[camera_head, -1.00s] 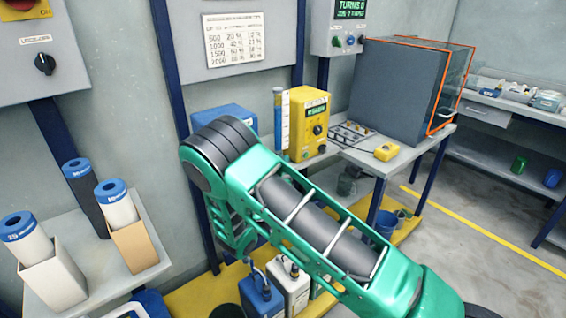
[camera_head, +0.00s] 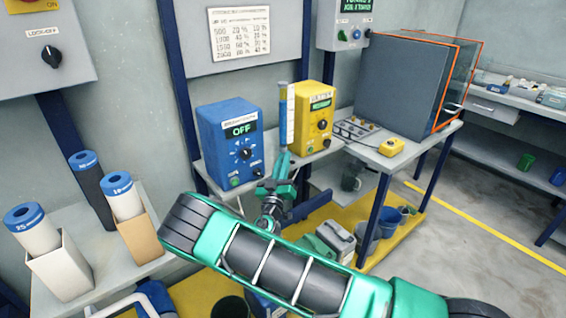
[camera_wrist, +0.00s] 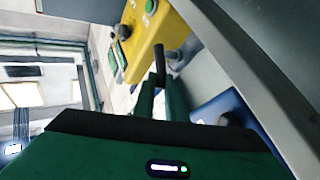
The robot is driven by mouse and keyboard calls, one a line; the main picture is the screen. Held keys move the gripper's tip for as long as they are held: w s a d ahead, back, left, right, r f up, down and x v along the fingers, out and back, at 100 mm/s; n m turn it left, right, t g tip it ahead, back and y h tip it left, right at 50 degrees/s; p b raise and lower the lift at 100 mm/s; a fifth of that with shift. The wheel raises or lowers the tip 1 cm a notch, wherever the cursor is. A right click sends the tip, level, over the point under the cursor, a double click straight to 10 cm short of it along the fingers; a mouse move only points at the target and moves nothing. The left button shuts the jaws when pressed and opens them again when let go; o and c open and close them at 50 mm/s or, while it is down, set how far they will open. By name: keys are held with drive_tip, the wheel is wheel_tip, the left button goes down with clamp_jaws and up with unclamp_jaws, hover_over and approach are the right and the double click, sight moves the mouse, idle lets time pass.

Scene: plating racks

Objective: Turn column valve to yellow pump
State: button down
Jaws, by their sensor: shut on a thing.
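The clear column (camera_head: 287,118) with a blue scale stands upright between the blue pump (camera_head: 225,150) and the yellow pump (camera_head: 313,115). The blue pump's display reads OFF; the yellow pump's is lit green. My gripper (camera_head: 280,174) is just below the column's foot. In the wrist view its green fingers are shut on a dark lever, which I take as the column valve (camera_wrist: 160,56). The yellow pump (camera_wrist: 166,28) is above the fingers there, the blue pump (camera_wrist: 228,108) at right. The valve is hard to make out in the head view, and its exact pointing cannot be told.
A grey bench (camera_head: 400,160) holds a tray of small parts (camera_head: 357,129), a small yellow box (camera_head: 391,147) and a large dark enclosure (camera_head: 402,82). Buckets and containers stand on the yellow platform below. Capped tubes (camera_head: 122,195) stand at left.

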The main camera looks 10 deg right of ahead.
drive_tip(key=shift+f, duration=0.35)
drive_tip(key=c, duration=1.8)
unclamp_jaws()
drive_tip(key=shift+r, duration=0.1)
drive_tip(key=v, duration=1)
drive_tip(key=shift+s+a, duration=0.15)
drive_tip(key=shift+s, duration=0.15)
